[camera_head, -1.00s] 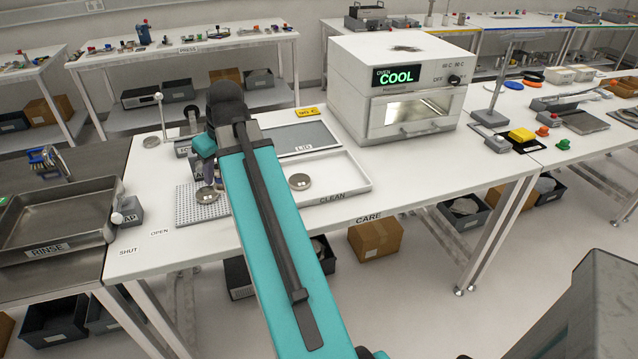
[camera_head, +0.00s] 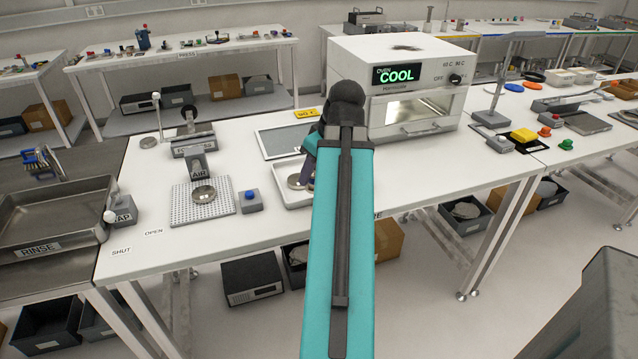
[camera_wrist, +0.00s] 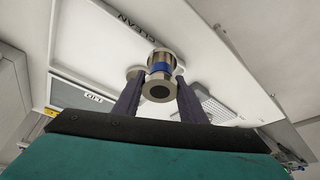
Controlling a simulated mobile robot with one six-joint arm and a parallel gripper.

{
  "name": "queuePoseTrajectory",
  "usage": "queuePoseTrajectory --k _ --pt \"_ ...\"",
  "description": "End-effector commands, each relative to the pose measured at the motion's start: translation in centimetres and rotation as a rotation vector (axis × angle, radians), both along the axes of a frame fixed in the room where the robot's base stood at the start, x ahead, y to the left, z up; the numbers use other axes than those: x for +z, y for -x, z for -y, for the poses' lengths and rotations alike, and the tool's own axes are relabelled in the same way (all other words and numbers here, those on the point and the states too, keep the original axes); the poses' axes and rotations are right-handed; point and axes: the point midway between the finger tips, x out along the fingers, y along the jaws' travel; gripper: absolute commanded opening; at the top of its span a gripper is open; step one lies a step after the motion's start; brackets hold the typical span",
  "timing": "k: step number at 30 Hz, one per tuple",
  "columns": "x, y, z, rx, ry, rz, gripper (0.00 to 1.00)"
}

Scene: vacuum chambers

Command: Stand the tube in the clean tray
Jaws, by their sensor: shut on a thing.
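The tube (camera_wrist: 160,72) is a short metal cylinder with a blue band, its open end facing the wrist camera. My gripper (camera_wrist: 158,80) is shut on it, with one dark finger on each side. The clean tray (camera_wrist: 95,45) is white and shallow, and the tube shows in front of it in the wrist view. I cannot tell the gap between tube and tray floor.
A perforated plate (camera_head: 180,212) with another disc (camera_head: 203,195) and a blue-button box (camera_head: 249,201) are left.

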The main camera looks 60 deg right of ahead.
Motion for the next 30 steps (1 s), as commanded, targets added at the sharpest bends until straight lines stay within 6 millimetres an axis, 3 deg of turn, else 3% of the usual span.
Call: queuePoseTrajectory --k 6,12,30 --pt "-0.7 4.8 2.1 -0.010 0.000 0.001 0.06" --pt "-0.9 7.2 3.0 -0.010 0.000 0.001 0.06" --pt "-0.7 7.6 3.2 -0.009 0.000 0.001 0.06"
